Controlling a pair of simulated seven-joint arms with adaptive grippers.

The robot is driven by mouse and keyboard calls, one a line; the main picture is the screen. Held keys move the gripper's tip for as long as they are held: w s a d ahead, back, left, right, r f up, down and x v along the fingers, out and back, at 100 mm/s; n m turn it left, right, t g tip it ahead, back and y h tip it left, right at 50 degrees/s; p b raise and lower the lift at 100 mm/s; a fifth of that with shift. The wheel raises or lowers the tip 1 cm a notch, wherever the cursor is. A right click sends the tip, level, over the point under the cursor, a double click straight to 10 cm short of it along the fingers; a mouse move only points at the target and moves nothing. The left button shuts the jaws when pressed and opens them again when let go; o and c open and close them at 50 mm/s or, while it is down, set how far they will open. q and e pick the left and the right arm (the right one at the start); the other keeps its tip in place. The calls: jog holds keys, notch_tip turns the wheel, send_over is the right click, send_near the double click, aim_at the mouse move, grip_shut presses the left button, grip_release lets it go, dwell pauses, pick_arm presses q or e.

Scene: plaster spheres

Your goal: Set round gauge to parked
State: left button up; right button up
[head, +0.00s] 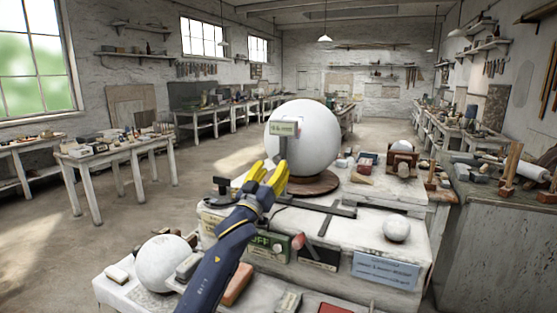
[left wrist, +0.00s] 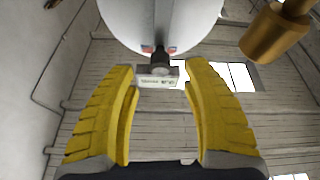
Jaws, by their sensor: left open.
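A large white plaster sphere (head: 318,140) rests on a round brown base on the bench. In front of it stands a grey upright with a small pale label plate (head: 284,128); I cannot read the lettering or tell for sure that this is the round gauge. My left gripper (head: 268,174) is open, with yellow fingers pointing up just in front of and below the plate. In the left wrist view the label plate (left wrist: 157,82) shows between the fingertips, below the sphere (left wrist: 160,20). I cannot tell whether the fingers touch anything. The right gripper is not in view.
A smaller sphere (head: 163,263) lies at the front left, and a small ball (head: 396,229) at the bench's right. A dark flat bar (head: 325,210) lies on the bench top. A green panel (head: 268,243) and a blue sign (head: 386,270) are on the bench front.

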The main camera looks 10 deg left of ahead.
aim_at(276, 162)
pick_arm(q)
jog(key=shift+x, duration=2.5)
jog(key=shift+c, duration=0.2)
grip_shut()
